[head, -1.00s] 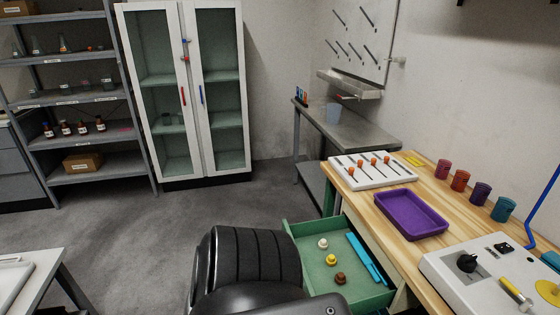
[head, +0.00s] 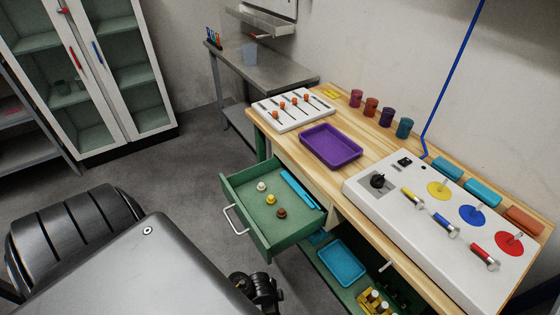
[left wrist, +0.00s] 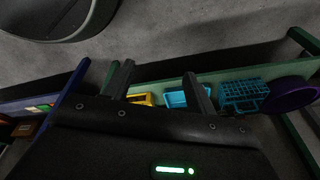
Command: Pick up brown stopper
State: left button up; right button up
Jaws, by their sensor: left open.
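The brown stopper (head: 282,213) stands in the open green drawer (head: 262,219), below the wooden bench top. A yellow stopper (head: 271,198) and a white stopper (head: 262,186) stand in a row with it, toward the back left. In the left wrist view, my left gripper (left wrist: 160,84) is open, with nothing between its two dark fingers. It points toward a low shelf, and no stopper shows in that view. A dark jointed part of mine shows at the bottom of the head view, in front of the drawer. My right gripper is not in view.
A long blue item (head: 301,190) lies along the drawer's right side. The drawer handle (head: 236,220) sticks out in front. Below, a blue tray (head: 342,262) sits on a shelf. The bench holds a purple tray (head: 331,147) and a white panel (head: 400,214). Floor left of the drawer is clear.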

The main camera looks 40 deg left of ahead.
pick_arm(q)
jog(key=w+r+m+t+y+p, duration=0.1)
jog(key=w+r+m+p, duration=0.3)
jog(key=r, duration=0.9)
jog(key=w+r+m+t+p, duration=0.15)
jog(key=w+r+m, duration=0.4)
jog(key=r, duration=0.85)
jog(key=m+g+y+b, duration=0.2)
jog(key=m+y+b, duration=0.1)
jog(key=m, duration=0.8)
send_over(282, 212)
jog(key=s+d, duration=0.2)
notch_tip(282, 212, down, 3)
jog(key=shift+d+n+t, duration=0.1)
jog(key=shift+n+t, duration=0.15)
jog(key=shift+w+f, duration=0.1)
jog(key=shift+f, duration=0.1)
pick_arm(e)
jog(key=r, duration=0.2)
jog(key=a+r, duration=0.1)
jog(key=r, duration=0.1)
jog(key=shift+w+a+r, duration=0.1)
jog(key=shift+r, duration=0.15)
pick_arm(q)
jog(key=x, duration=0.2)
jog(key=a+b+x, duration=0.1)
jog(key=x, duration=0.2)
jog(key=shift+w+a+r, duration=0.1)
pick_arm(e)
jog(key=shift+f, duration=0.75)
